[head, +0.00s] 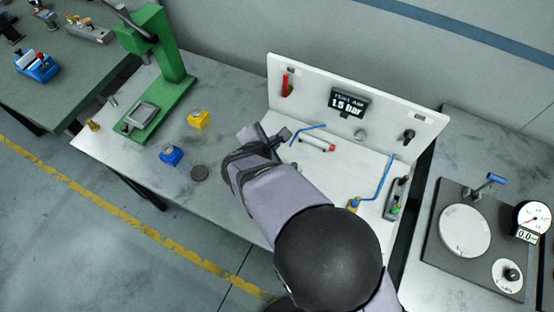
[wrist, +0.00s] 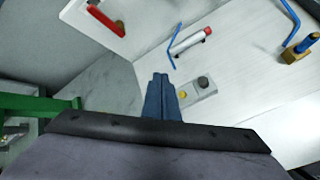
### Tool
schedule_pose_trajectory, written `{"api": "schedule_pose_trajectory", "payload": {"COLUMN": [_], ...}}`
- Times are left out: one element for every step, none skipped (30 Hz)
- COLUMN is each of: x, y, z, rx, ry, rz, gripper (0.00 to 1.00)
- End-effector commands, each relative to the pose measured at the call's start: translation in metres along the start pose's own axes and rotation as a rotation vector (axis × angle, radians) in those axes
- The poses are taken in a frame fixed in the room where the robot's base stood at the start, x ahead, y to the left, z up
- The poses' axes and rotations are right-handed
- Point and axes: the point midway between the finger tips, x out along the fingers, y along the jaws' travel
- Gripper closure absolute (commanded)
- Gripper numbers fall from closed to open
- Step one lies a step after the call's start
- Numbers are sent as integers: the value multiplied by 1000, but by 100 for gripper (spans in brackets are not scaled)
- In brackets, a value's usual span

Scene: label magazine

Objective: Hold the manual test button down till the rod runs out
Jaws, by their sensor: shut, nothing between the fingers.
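My gripper (head: 284,134) is shut and empty. In the wrist view its blue-grey fingertips (wrist: 160,78) lie just left of a small grey block (wrist: 204,95). The block carries a dark round knob (wrist: 204,82) and a small yellow round part (wrist: 183,95); I cannot tell which is the test button. I cannot tell if the fingertips touch the block. In the head view my arm hides most of that area. A pale cylinder (head: 317,143) with a red end lies beyond, also in the wrist view (wrist: 188,42). No extended rod is clearly visible.
A white back panel (head: 300,75) carries a display (head: 348,103) reading 1.5 bar and a red part (head: 287,85). Blue tubes (head: 385,180) run over the white board. A green press (head: 160,60), a yellow block (head: 198,119) and a blue block (head: 171,155) stand left.

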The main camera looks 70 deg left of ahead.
Motion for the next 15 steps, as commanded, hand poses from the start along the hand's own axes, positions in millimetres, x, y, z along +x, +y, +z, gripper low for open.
{"api": "schedule_pose_trajectory", "payload": {"x": [0,1,1,2,2,4,5,6,8,9,11,14,16,18,21], "y": [0,-1,-1,-1,-2,-3,-4,-4,-6,-7,-8,-10,-12,-14,-16], "z": [0,0,0,-1,-1,-2,-3,-4,-5,-6,-8,-9,-11,-12,-15], "rx": [1,1,1,1,1,1,1,1,1,1,1,1,1,1,1], "ry": [0,0,0,0,0,0,0,0,0,0,0,0,0,0,0], "rz": [0,-1,-1,-1,-1,-1,-1,-1,-1,-2,-2,-2,-2,-2,-2], "gripper": [100,100,100,100,100,100,100,100,100,100,100,100,100,100,100]}}
